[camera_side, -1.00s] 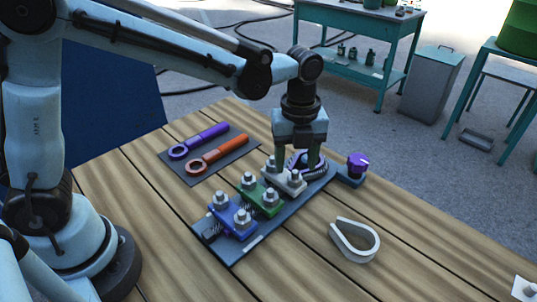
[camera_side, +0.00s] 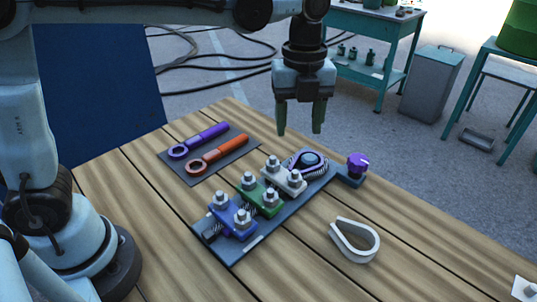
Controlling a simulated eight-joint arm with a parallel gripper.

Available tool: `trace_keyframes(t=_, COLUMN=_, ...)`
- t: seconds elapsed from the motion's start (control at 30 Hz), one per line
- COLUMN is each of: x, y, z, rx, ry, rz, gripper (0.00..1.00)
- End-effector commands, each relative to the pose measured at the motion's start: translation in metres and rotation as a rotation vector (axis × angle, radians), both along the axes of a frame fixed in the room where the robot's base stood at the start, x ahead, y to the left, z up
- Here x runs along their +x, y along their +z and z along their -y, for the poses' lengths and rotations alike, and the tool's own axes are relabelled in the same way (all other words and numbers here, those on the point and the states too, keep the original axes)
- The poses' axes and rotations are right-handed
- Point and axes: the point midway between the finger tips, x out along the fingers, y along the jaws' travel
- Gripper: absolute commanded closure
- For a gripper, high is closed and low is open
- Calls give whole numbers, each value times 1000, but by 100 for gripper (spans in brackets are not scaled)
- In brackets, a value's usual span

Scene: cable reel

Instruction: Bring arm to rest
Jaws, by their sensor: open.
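My gripper (camera_side: 299,130) is open and empty. It hangs pointing down in the air, above the far end of the dark base plate (camera_side: 240,246). On the plate stand a blue clamp (camera_side: 232,215), a green clamp (camera_side: 259,194) and a pale grey clamp (camera_side: 284,177), each with silver nuts. A cable loop with a purple-edged eye (camera_side: 307,161) lies at the plate's far end, below my gripper and apart from it. A purple knob (camera_side: 357,163) sits at the plate's far right corner.
A purple wrench (camera_side: 199,140) and an orange wrench (camera_side: 217,155) lie on a dark mat (camera_side: 240,151) at left. A pale teardrop-shaped ring (camera_side: 355,240) lies on the wooden table (camera_side: 300,268) at right. The space around my gripper is clear.

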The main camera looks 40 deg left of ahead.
Motion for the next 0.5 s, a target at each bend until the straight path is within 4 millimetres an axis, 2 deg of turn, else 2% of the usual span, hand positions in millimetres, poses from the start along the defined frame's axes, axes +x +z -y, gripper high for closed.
trace_keyframes(t=0.17, x=-5, y=2, z=-10, rx=-11, ry=122, rz=31, gripper=43)
trace_keyframes(t=0.27, x=-14, y=5, z=-25, rx=-38, ry=324, rz=81, gripper=43)
trace_keyframes(t=0.5, x=-45, y=2, z=-68, rx=-174, ry=971, rz=223, gripper=43)
